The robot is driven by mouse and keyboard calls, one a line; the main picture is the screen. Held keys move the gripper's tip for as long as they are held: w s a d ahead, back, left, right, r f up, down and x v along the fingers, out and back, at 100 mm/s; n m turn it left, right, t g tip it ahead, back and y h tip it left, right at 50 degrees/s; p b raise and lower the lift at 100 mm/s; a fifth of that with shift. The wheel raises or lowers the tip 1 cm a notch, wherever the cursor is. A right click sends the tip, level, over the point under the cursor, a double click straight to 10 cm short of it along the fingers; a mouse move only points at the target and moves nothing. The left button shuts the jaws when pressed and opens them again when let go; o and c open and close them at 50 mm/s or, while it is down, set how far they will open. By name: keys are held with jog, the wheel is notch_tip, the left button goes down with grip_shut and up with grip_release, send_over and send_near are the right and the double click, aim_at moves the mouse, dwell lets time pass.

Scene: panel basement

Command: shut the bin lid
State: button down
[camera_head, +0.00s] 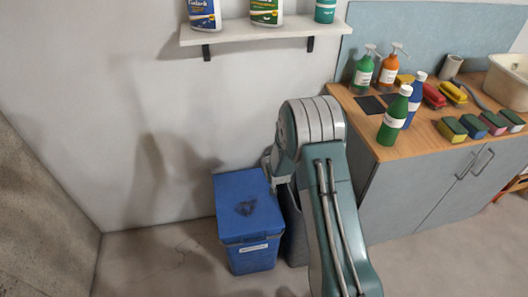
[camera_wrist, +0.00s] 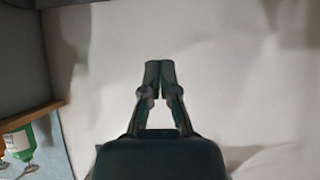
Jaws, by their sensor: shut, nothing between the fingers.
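A blue bin (camera_head: 252,258) stands on the floor against the wall, left of my arm in the head view. Its blue lid (camera_head: 246,196) with a dark symbol lies flat over the top and looks down on the body. A dark grey bin (camera_head: 294,232) stands right beside it, mostly hidden behind my arm, so its lid cannot be made out. My gripper (camera_wrist: 160,68) is shut and empty in the wrist view, with pale wall beyond the fingertips. In the head view the arm mostly hides it, and I cannot tell whether it touches either bin.
A wooden worktop (camera_head: 405,143) on grey cabinets stands to the right, with bottles, sponges and brushes near its edge. A white wall shelf (camera_head: 262,30) with containers hangs above the bins. A green bottle (camera_wrist: 18,143) shows at the wrist view's left. Floor left of the bins is clear.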

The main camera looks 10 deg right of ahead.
jog(key=shift+t, duration=0.6)
jog(key=s+f, duration=0.4)
jog(key=f, duration=0.3)
jog(key=s+f, duration=0.5)
jog(key=f, duration=0.3)
jog(key=s+f, duration=0.4)
jog(key=f, duration=0.4)
jog(key=shift+s+d, duration=0.15)
jog(key=shift+s, duration=0.2)
